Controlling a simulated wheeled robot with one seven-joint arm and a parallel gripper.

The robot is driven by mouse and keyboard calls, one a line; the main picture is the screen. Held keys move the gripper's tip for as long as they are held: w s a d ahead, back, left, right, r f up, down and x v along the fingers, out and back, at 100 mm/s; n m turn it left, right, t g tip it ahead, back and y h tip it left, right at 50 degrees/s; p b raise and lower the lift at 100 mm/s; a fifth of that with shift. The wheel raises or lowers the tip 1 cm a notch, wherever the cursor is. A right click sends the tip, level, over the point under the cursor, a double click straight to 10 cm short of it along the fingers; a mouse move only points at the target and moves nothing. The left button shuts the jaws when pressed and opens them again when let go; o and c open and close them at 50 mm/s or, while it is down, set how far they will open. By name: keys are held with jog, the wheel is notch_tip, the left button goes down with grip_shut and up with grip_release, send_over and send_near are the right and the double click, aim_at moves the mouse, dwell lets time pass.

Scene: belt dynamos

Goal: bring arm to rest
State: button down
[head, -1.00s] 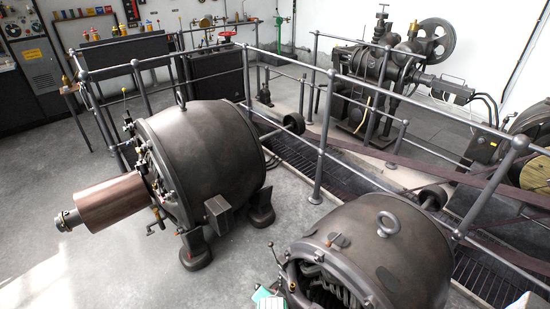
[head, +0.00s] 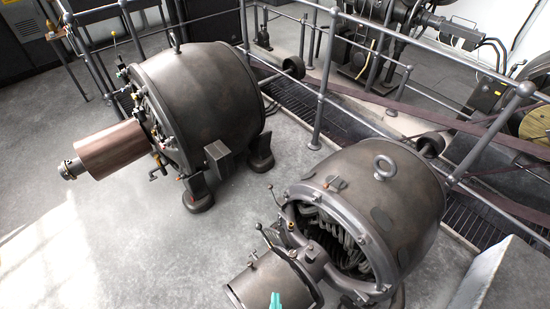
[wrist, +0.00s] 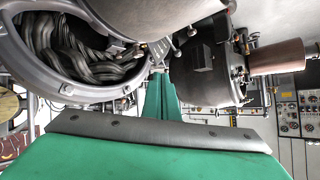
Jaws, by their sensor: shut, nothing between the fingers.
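My gripper (wrist: 161,98) shows in the wrist view as narrow green fingers, shut and empty, beyond a grey plate and a broad green body. A green tip of my arm also shows at the bottom edge of the head view, in front of the near dynamo's grey cylinder (head: 268,279). The near dynamo (head: 385,205) is a dark drum with an eye ring on top and bare windings at its open end. These windings lie at upper left in the wrist view. I cannot tell the gap between the fingers and the dynamo.
A second dynamo (head: 205,100) with a copper-coloured cylinder (head: 110,148) stands at the left. Grey railings (head: 320,85) and a floor grating (head: 345,122) run behind both. A grey block (head: 505,275) is at lower right. Open floor (head: 120,240) lies at lower left.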

jog(key=s+r+n+t, duration=0.2)
jog(key=s+r, duration=0.8)
jog(key=r, duration=0.5)
jog(key=shift+s+n+t, duration=0.4)
jog(key=shift+t, duration=0.3)
